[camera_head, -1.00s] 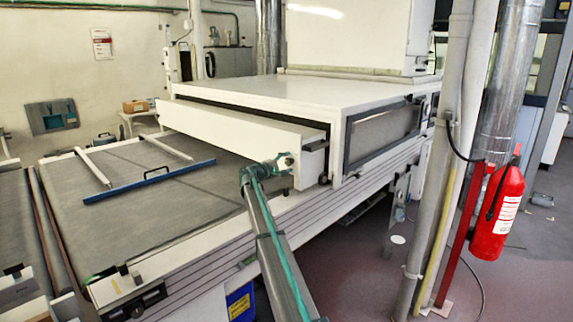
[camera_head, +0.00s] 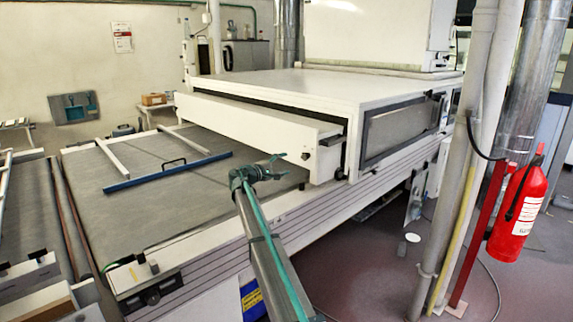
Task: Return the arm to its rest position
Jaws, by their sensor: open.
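My arm, a grey beam with teal lines, rises from the bottom edge in the head camera view. Its far end bends to the right at a teal joint. My gripper (camera_head: 277,160) is at that end, small and empty as far as I can see.
The grey belt table (camera_head: 140,215) carries a frame with a blue bar (camera_head: 165,172). The white curing tunnel hood (camera_head: 300,90) stands behind my arm. A pipe (camera_head: 455,150) and a red fire extinguisher (camera_head: 518,212) stand at the right. Open floor (camera_head: 370,270) shows between.

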